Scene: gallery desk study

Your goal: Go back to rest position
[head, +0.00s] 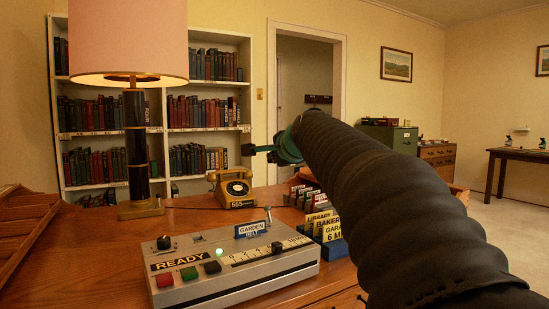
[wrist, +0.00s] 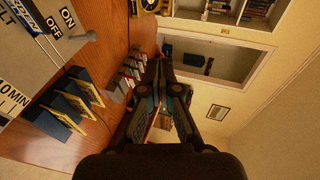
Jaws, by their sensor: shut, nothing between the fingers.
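My gripper (head: 250,150) is held in the air above the desk, at the end of my black ribbed arm, which reaches in from the lower right of the head view. Its dark fingers point left, in front of the bookshelf and doorway. In the wrist view my gripper (wrist: 166,62) is shut, with nothing seen between the fingers. The control box (head: 235,270) lies on the desk below and left of it, with a lit green lamp, "READY" label and "GARDEN BELT" plate.
On the desk (head: 95,250) stand a lamp (head: 135,150), a yellow rotary telephone (head: 232,188) and labelled card holders (head: 325,230) under my arm. A wooden tray (head: 20,225) lies at the left edge. A bookshelf (head: 160,130) stands behind. Open floor lies at right.

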